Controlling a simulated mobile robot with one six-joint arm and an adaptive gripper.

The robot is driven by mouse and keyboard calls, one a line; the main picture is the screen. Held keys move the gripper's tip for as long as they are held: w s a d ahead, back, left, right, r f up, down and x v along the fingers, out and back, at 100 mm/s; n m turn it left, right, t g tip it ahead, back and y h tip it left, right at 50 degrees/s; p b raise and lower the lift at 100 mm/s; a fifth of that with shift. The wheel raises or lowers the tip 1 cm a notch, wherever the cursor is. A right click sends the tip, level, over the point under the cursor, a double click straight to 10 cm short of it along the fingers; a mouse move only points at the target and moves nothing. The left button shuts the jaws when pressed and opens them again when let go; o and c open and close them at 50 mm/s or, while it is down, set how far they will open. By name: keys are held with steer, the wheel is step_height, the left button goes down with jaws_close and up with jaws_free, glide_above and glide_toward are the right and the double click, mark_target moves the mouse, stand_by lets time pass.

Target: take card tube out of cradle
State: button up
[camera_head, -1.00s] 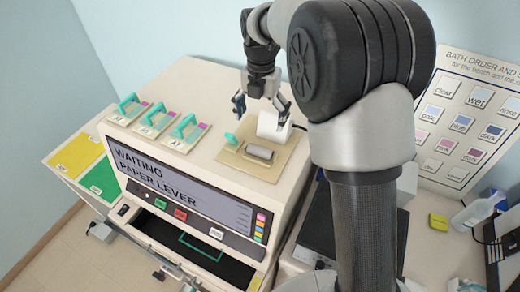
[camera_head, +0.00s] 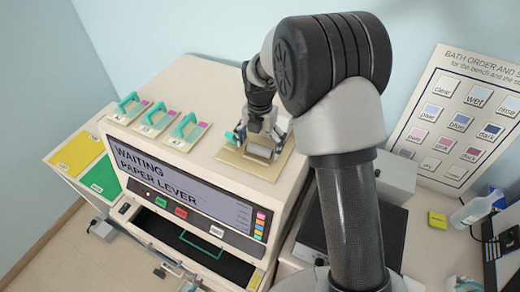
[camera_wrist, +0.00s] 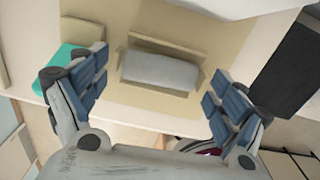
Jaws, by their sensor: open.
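The card tube (camera_wrist: 160,70) is a grey cylinder lying in the cradle (camera_wrist: 163,42), a low tan holder with raised sides, on a tan board on top of the machine. In the wrist view my gripper (camera_wrist: 157,100) is open, with one finger to the left of the tube and one to the right, both apart from it. In the head view my gripper (camera_head: 262,150) is over the board (camera_head: 237,163) and hides most of the tube and cradle.
A teal lever (camera_wrist: 78,62) stands left of the cradle. Several teal handles on small plates (camera_head: 155,120) line the machine top to the left.

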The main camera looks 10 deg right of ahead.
steer(key=c, duration=0.9)
steer(key=shift+r, duration=0.1)
